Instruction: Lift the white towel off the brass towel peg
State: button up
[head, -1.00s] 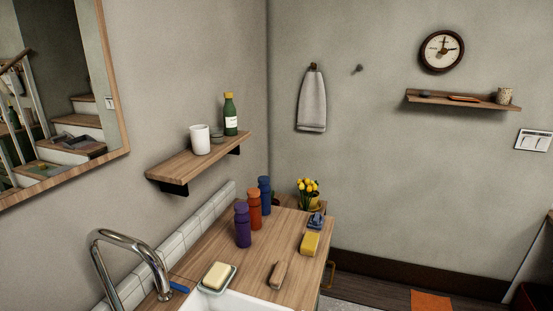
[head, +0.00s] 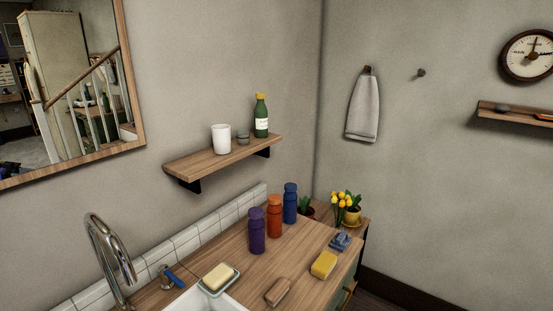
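The white towel (head: 362,108), greyish in this light, hangs folded on the far wall, right of the room corner. It hangs from a small dark peg (head: 368,70) at its top; the peg is mostly covered, and I cannot tell whether it is brass. A second small peg (head: 421,73) sticks out of the wall to the right and is bare. My gripper is not in view.
A wooden counter (head: 235,258) with a sink, tap (head: 108,250), several bottles, soap and a yellow sponge (head: 323,265) stands below. A wall shelf (head: 222,158) juts out at left. Flowers (head: 342,203) stand below the towel. A clock (head: 530,55) hangs at right.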

aim_at(362, 120)
jog(key=i+l+u, duration=0.3)
jog(key=i+l, duration=0.15)
jog(key=l, duration=0.15)
jog(key=i+l+u, duration=0.1)
jog(key=l, duration=0.25)
jog(key=i+l+u, duration=0.15)
jog(key=i+l, duration=0.15)
jog(key=i+l+u, duration=0.15)
jog(key=l, duration=0.3)
jog(key=i+l+u, duration=0.15)
jog(key=l, duration=0.25)
